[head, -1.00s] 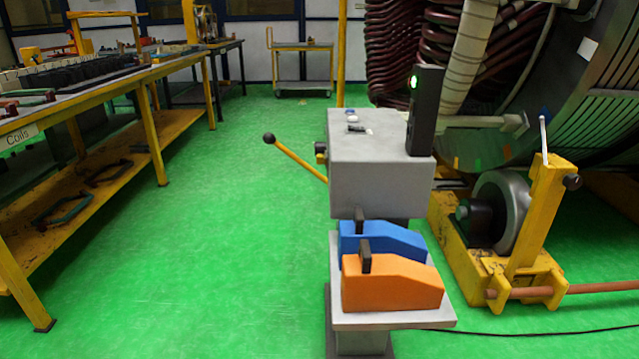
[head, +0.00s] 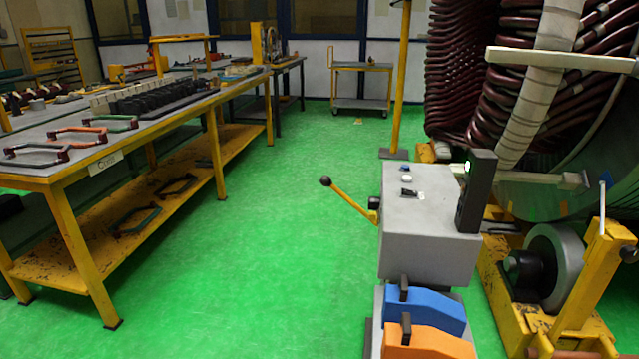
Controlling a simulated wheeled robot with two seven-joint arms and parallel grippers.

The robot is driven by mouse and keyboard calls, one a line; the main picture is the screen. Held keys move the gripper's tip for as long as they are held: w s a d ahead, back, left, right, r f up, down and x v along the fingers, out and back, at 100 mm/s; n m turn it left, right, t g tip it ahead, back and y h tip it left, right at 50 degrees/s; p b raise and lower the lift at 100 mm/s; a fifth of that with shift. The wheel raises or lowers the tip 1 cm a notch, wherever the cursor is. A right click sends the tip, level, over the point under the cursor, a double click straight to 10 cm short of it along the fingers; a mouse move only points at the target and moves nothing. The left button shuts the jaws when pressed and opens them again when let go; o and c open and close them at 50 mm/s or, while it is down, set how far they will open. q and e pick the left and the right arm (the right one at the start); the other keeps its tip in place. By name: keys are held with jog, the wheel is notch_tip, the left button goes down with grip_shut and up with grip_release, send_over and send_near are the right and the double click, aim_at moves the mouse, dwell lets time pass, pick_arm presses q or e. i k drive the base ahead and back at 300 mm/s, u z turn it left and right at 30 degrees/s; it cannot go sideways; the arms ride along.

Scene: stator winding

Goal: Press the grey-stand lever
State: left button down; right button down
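The grey stand (head: 425,225) is a box at the right of the middle, with small knobs and a switch on its top. A dark upright panel (head: 476,192) with a green light stands on its right edge. The lever (head: 350,205) is a yellow rod with a black ball end (head: 326,181). It comes out of the stand's left side and slants up to the left. Neither of my grippers shows in the head view.
Blue (head: 434,308) and orange (head: 430,343) blocks sit on a shelf before the stand. A yellow roller mount (head: 492,290) and the big stator with coils (head: 465,80) are at right. A yellow workbench (head: 75,245) is at left. Green floor (head: 260,260) between is clear.

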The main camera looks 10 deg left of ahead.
aim_at(325, 181)
jog(key=u, duration=0.3)
jog(key=i, duration=0.3)
jog(key=u, duration=1.25)
jog(key=i, duration=1.9)
jog(key=z, duration=0.7)
jog(key=i, duration=0.3)
jog(key=z, duration=0.4)
